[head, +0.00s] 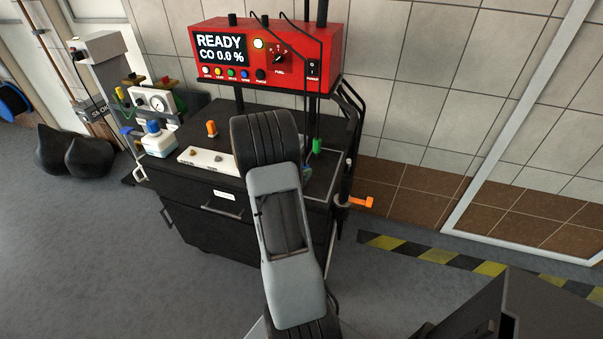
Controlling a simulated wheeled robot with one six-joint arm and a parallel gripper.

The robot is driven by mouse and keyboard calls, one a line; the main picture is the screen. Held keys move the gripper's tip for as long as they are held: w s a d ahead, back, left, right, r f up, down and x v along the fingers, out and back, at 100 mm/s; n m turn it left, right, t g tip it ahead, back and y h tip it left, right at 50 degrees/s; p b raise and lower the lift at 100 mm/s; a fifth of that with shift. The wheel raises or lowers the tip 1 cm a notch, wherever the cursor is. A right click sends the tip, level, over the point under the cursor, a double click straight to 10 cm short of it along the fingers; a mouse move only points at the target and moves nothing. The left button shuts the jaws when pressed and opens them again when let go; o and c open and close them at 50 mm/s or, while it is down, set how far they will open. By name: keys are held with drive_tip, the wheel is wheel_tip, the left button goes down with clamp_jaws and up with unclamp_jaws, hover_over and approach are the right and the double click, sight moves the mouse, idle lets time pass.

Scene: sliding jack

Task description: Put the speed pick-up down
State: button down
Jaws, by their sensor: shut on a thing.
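My arm reaches up from the bottom of the head view and crosses in front of the black cart (190,215). Its grey link and black ribbed joint cover the middle of the cart top. My gripper is hidden behind the arm, so I cannot see its jaws or what is between them. I cannot make out the speed pick-up for certain. A small bluish piece (307,172) shows just right of the arm, low over the cart top. A green upright piece (317,145) and an orange-topped piece (211,129) stand on the cart.
A red analyser box (265,52) reading READY stands above the cart's back. A white labelled strip (207,160) lies left of my arm. An orange handle (360,202) sticks out at the cart's right side. A gauge unit (155,103) stands at the left.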

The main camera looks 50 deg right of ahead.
drive_tip(key=shift+f, duration=0.15)
drive_tip(key=shift+f, duration=0.1)
drive_tip(key=c, duration=0.8)
unclamp_jaws()
